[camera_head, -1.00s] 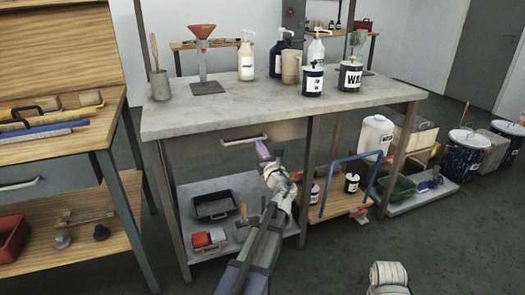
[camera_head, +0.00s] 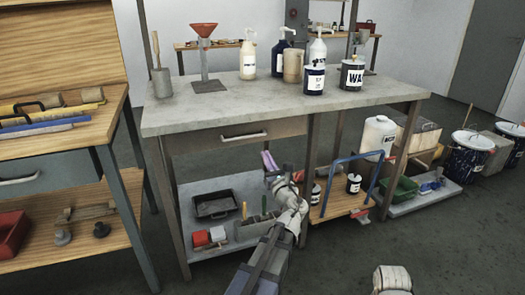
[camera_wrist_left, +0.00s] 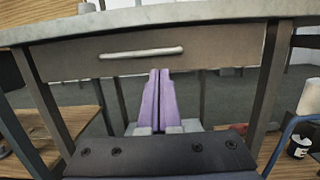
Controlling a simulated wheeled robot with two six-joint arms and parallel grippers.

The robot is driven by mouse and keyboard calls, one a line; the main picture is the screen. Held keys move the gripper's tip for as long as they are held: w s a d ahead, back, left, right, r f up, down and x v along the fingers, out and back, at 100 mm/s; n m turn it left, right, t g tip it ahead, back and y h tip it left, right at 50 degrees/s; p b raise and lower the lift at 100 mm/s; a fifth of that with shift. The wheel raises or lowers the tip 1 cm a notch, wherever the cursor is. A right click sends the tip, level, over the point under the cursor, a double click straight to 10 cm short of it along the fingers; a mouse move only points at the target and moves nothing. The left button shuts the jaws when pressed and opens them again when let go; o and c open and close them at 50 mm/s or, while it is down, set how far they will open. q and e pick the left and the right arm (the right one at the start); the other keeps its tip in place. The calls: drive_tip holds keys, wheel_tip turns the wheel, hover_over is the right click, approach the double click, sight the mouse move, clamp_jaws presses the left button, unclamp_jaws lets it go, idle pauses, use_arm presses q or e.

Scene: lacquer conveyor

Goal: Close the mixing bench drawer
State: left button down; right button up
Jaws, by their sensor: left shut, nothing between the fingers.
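The mixing bench (camera_head: 280,108) has a grey top with a brown-grey drawer front (camera_head: 205,141) below it. The drawer front sits close under the top's front edge, with no open interior showing; I cannot tell whether a small gap remains. Its pale bar handle (camera_head: 244,137) also shows in the left wrist view (camera_wrist_left: 141,53). My left gripper (camera_head: 267,159) has purple fingers pressed together, empty, below and in front of the drawer's right part. My right gripper is not in view.
Cans, bottles and a red funnel stand on the bench top. The lower shelf (camera_head: 190,195) holds a black tray (camera_head: 215,206). A blue-railed trolley (camera_head: 325,207) is under the bench's right side. A wooden workbench (camera_head: 60,140) stands at left. The front floor is clear.

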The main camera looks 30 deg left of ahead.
use_arm(q)
drive_tip(key=shift+b+v, duration=0.35)
drive_tip(key=shift+v, duration=2.4)
drive_tip(key=s+d+f+n+g+h+p, duration=0.1)
drive_tip(key=s+d+f+n+g+h, duration=0.25)
drive_tip(key=d+f+n, duration=0.35)
drive_tip(key=s+d+f+n+g+h+p, duration=0.1)
drive_tip(key=s+d+f+n+g+h, duration=0.3)
drive_tip(key=f+n, duration=0.55)
drive_tip(key=s+d+f+n+g+h, duration=0.3)
drive_tip(key=s+d, duration=0.4)
drive_tip(key=d, duration=0.2)
drive_tip(key=s+d+f+n+g+h, duration=0.35)
drive_tip(key=s+d, duration=0.35)
drive_tip(key=d, duration=0.3)
wheel_tip(320, 180, up, 37)
drive_tip(key=p, duration=3.8)
drive_tip(key=shift+a+m+t, duration=0.2)
drive_tip(key=shift+m+t, duration=0.2)
drive_tip(key=shift+r, duration=0.1)
